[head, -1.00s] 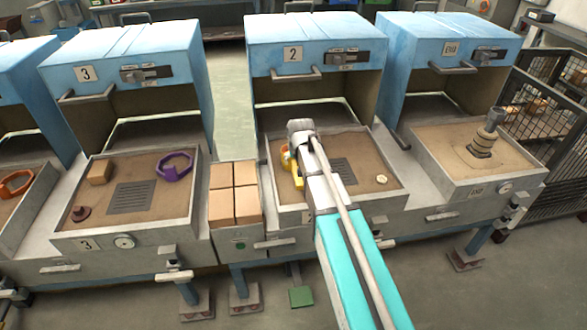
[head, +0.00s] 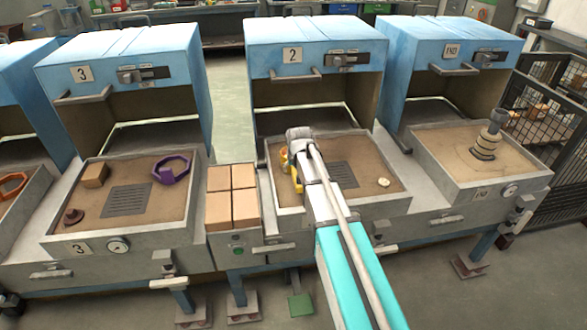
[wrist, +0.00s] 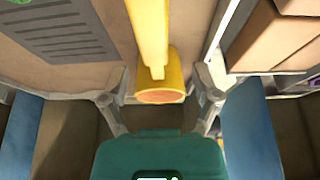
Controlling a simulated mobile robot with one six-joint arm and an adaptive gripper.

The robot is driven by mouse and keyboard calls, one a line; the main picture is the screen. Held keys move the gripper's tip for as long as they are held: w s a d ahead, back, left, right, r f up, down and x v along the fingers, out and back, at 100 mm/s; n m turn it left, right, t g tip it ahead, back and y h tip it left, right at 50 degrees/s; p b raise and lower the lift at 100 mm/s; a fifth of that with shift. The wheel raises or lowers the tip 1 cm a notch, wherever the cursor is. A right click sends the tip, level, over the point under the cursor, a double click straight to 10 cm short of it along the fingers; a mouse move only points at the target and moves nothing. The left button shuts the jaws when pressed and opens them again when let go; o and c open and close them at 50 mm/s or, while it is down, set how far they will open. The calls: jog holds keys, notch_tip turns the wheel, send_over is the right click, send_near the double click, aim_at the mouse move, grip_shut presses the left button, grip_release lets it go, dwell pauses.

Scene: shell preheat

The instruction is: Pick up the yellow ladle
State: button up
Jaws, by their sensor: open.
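The yellow ladle (head: 293,172) is in the sandy tray of station 2 (head: 397,206), at its left side; my arm partly hides it in the head view. In the wrist view the yellow ladle (wrist: 151,35) runs down from the top edge to a rounded end with an orange face. My gripper (wrist: 160,92) is open, with one finger on each side of that end. Gaps show between the ladle and both fingers. In the head view my arm's end is over the tray's left part, and its fingers cannot be made out.
The station 2 tray also has a dark grate (head: 344,175) and a small pale disc (head: 384,183). Tan blocks (head: 232,195) stand just left of it. Station 3's tray, further left, holds a purple ring (head: 171,169). A stacked post (head: 488,138) stands in the right tray.

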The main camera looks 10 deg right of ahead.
aim_at(295, 173)
jog(key=shift+f, duration=0.1)
jog(key=shift+w+d+b+x, duration=0.1)
jog(key=shift+d+b+x, duration=0.05)
jog(key=shift+b+x, duration=1.1)
jog(key=shift+w+d+b+x, duration=0.1)
jog(key=shift+b+x, duration=1.05)
jog(key=shift+x, duration=0.1)
grip_shut()
